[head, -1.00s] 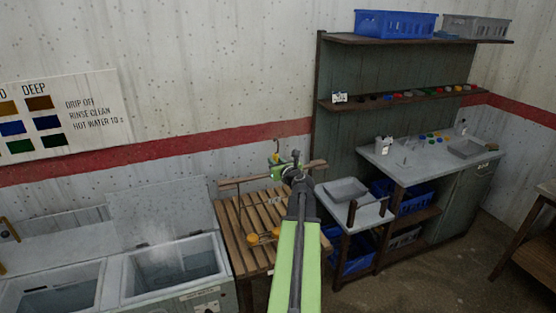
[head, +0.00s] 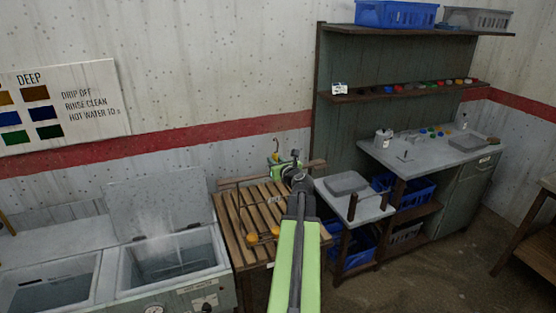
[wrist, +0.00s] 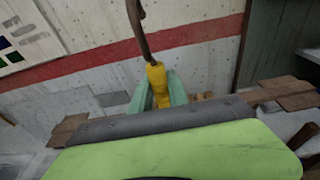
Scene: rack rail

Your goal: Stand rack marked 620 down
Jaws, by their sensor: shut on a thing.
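My gripper (wrist: 158,90), with pale green fingers, is shut on a yellow grip (wrist: 156,80) in the wrist view. A dark rod (wrist: 139,25) rises from that grip. It looks like part of a rack, but no 620 mark can be read and the rest is hidden. In the head view my gripper (head: 283,166) is small, over the far side of a slatted wooden stand (head: 238,225). A wooden rail (head: 235,182) runs behind the slats. Two yellow-orange knobs (head: 250,239) sit at the slats' front; what they belong to is unclear.
Open tanks (head: 170,262) stand left of the slatted stand, one lid raised. To the right are a small table with a grey tray (head: 346,182), blue crates (head: 412,192) and a sink counter (head: 425,151). A colour chart (head: 60,105) hangs on the wall.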

